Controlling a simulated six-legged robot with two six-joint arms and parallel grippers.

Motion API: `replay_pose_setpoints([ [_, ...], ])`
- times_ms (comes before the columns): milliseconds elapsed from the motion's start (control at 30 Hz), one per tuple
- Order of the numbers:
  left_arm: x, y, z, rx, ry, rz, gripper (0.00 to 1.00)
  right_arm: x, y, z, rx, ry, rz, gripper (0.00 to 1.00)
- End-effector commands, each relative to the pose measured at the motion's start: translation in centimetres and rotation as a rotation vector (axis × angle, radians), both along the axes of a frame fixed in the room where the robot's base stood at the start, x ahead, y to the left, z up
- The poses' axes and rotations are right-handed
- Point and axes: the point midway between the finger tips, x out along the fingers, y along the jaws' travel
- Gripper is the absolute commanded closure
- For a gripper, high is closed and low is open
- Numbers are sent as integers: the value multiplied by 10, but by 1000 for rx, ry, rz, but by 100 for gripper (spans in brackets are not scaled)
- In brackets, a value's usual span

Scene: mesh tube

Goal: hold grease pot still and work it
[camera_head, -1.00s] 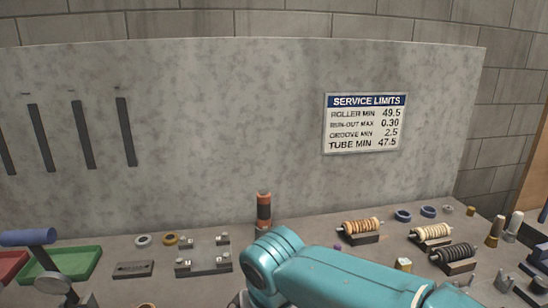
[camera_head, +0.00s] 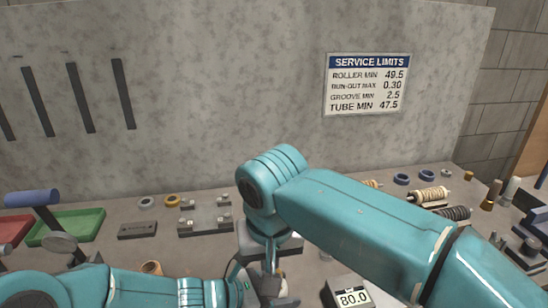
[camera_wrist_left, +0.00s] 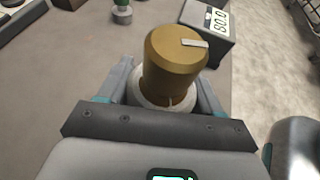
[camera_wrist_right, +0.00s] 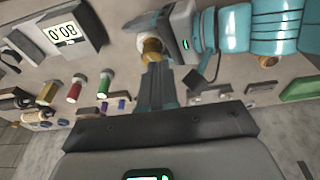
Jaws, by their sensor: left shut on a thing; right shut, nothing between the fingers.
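The grease pot shows in the left wrist view as a brass cap (camera_wrist_left: 172,60) with a light index mark on top, over a pale round body (camera_wrist_left: 150,101). My left gripper (camera_wrist_left: 167,88) is shut around the pale body, one finger on each side. In the right wrist view the brass part (camera_wrist_right: 152,46) shows just beyond the tips of my right gripper (camera_wrist_right: 155,68), which is shut and empty. I cannot tell whether its fingertips touch the cap. In the head view my arms hide most of the pot.
A dark box with an 80.0 display (camera_head: 352,297) stands right of the pot. A notched grey plate (camera_head: 205,222), a green tray (camera_head: 84,226) and ribbed rollers (camera_head: 429,194) lie farther back. Red (camera_wrist_right: 75,89) and green (camera_wrist_right: 104,84) capped bottles show in the right wrist view.

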Motion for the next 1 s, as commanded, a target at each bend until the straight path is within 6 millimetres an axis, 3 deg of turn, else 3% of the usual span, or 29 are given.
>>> replay_pose_setpoints([
  [233,0,0,1,-1,-2,1,77,0,-1,0,0,1,0,100],
  [467,1,0,1,-1,-2,1,77,6,-23,6,9,-13,-1,100],
  [1000,0,0,1,-1,-2,1,77,4,-22,-55,8,-12,0,100],
])
